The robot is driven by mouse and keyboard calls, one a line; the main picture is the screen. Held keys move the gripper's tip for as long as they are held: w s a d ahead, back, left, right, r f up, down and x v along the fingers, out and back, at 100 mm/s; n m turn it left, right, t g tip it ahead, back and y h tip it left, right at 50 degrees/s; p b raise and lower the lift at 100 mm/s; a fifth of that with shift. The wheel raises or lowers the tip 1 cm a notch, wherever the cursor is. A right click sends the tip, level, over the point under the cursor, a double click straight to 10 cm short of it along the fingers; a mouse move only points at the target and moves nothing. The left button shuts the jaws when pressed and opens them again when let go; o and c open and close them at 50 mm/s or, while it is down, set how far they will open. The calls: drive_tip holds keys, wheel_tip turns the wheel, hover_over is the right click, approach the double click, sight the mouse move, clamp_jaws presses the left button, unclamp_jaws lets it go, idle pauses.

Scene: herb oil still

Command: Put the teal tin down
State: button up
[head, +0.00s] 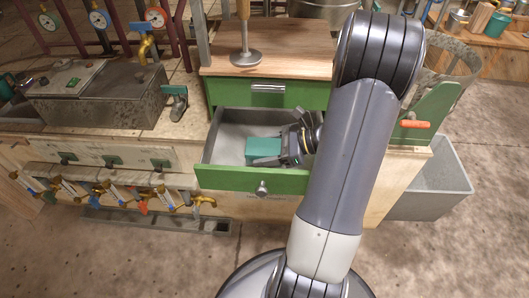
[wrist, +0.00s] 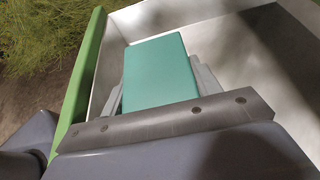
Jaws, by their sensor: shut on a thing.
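The teal tin (head: 262,148) is a small box inside the open green-fronted drawer (head: 252,181). In the wrist view the teal tin (wrist: 160,72) sits between the two grey fingers of my gripper (wrist: 161,88). My gripper (head: 268,160) is shut on the tin, low inside the drawer near its front panel. The underside of the tin is hidden, so I cannot tell whether it touches the drawer floor. My arm covers the right part of the drawer.
A closed green drawer (head: 268,93) and a wooden top (head: 275,57) are above the open drawer. The drawer floor (head: 230,138) around the tin looks bare. A metal basin (head: 100,95) and several brass taps are at the left. A grey bin (head: 440,180) stands at the right.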

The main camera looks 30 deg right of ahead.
drive_tip(key=shift+f, duration=0.55)
drive_tip(key=o, duration=1.2)
drive_tip(key=shift+r, duration=0.2)
drive_tip(key=shift+s+d+r+p, duration=0.2)
drive_tip(key=shift+d+r+p, duration=0.1)
drive_tip(key=shift+r, duration=0.45)
drive_tip(key=p+v, duration=0.3)
drive_tip(key=v, duration=0.8)
drive_tip(key=shift+s+d+f, duration=0.1)
